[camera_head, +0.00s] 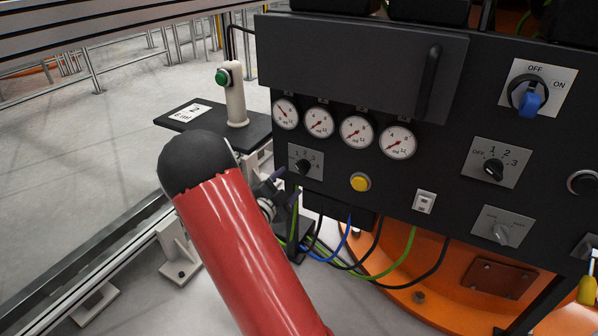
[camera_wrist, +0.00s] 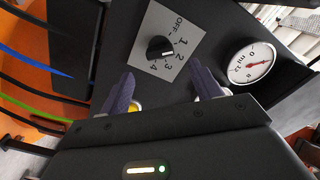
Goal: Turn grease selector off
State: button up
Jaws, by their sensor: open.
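A black rotary selector knob (camera_wrist: 160,48) sits on a light plate marked OFF, 1, 2, 3, 4 in the wrist view. Its white pointer line faces right, roughly toward the 2, away from OFF. In the head view this knob (camera_head: 303,166) is on the dark panel below the gauges. No grease label is legible. My gripper (camera_wrist: 162,75) is open, with its two dark purple fingers apart and nothing between them. The knob lies ahead of the gap between the fingertips, not gripped. In the head view my gripper (camera_head: 283,188) is just left of the selector, partly hidden behind my red arm.
Several round gauges (camera_head: 357,132) are above and right of the selector. A yellow button (camera_head: 360,182), another selector (camera_head: 493,169) and a blue switch (camera_head: 529,98) are further right. A door handle (camera_head: 429,82) sticks out above. Cables (camera_head: 350,262) hang below the panel.

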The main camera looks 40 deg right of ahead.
aim_at(300, 171)
jog(key=x, duration=0.7)
jog(key=shift+d+p, duration=0.15)
jog(key=shift+p, duration=0.2)
jog(key=c, duration=1)
